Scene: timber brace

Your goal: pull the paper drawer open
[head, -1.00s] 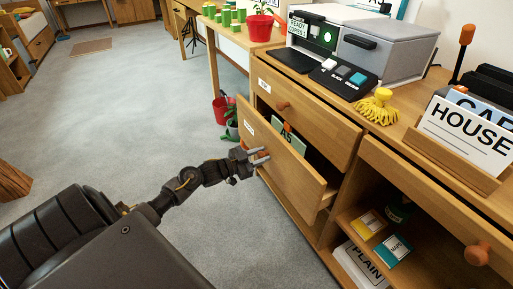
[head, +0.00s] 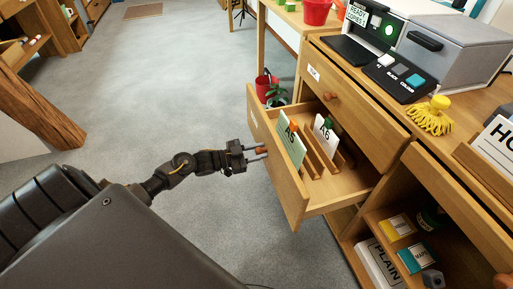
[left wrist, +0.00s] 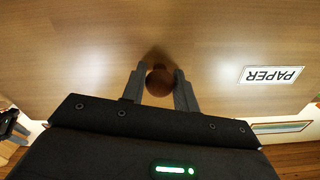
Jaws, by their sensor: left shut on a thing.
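The paper drawer (head: 273,157) is the lower left drawer of the wooden cabinet and stands well out from it. Inside it are upright cards marked A5 (head: 292,142) and A6 (head: 325,136) between wooden dividers. My left gripper (head: 258,151) is at the drawer's front, shut on its round brown knob (left wrist: 160,81). In the left wrist view the two fingers (left wrist: 159,88) sit on either side of the knob, and a PAPER label (left wrist: 271,75) shows upside down on the drawer front.
A closed drawer (head: 357,118) is above the paper drawer. An open shelf at right holds small boxes (head: 397,227) and a PLAIN pack (head: 378,263). The grey floor (head: 170,90) at left is clear.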

